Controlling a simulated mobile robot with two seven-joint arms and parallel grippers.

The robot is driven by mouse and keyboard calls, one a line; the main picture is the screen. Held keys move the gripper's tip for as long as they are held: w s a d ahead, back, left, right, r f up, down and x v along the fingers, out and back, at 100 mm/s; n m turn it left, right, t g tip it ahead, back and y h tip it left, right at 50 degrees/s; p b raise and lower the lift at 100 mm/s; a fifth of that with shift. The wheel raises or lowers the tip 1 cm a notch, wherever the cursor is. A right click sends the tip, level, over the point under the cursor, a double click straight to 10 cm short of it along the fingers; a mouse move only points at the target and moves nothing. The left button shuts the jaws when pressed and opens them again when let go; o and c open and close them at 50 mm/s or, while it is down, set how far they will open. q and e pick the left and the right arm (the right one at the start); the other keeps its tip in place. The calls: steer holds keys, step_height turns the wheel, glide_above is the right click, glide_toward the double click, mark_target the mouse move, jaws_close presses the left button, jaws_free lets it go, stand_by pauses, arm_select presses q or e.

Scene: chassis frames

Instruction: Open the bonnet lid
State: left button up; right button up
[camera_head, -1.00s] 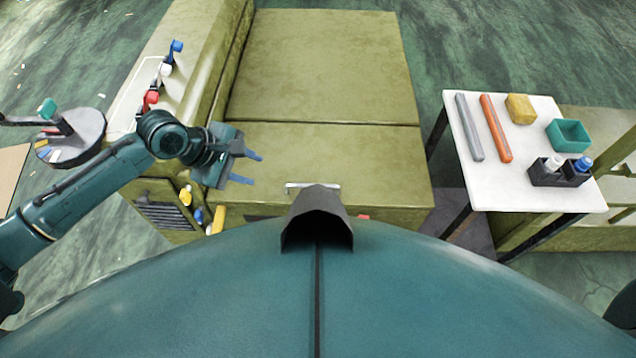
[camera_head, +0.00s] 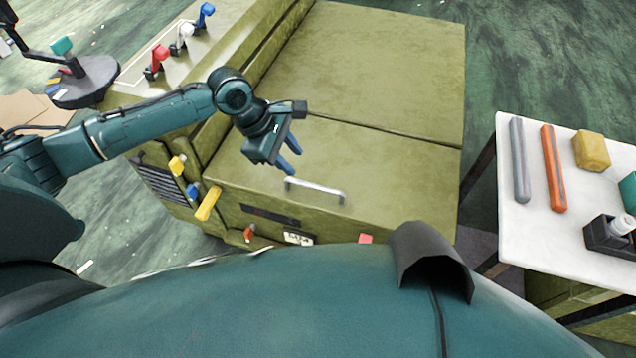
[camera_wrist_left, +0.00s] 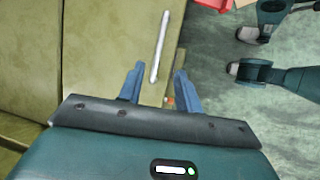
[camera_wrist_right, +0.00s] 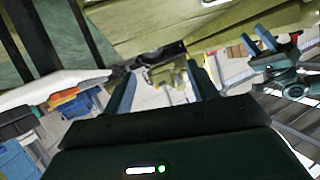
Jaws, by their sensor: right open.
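The bonnet lid (camera_head: 350,162) is the olive front panel of the green vehicle body and lies closed and flat. A silver bar handle (camera_head: 315,187) stands near its front edge. My left gripper (camera_head: 290,155) is open and empty above the lid, just behind the handle's left end. In the left wrist view the handle (camera_wrist_left: 160,47) lies ahead of the open fingers (camera_wrist_left: 160,88), apart from them. My right gripper (camera_wrist_right: 163,88) is open and empty in the right wrist view, and out of the head view.
A white table (camera_head: 540,235) at the right holds a grey bar, an orange bar, a yellow block and a dark holder. Red, white and blue levers (camera_head: 182,38) stand on the left ledge. Yellow and blue knobs (camera_head: 208,203) stick out at the front left corner.

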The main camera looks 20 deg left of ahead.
mark_target(318, 186)
arm_select(q)
steer(key=b+x, duration=0.2)
steer(key=x, duration=0.9)
steer(key=shift+c, duration=0.2)
jaws_close()
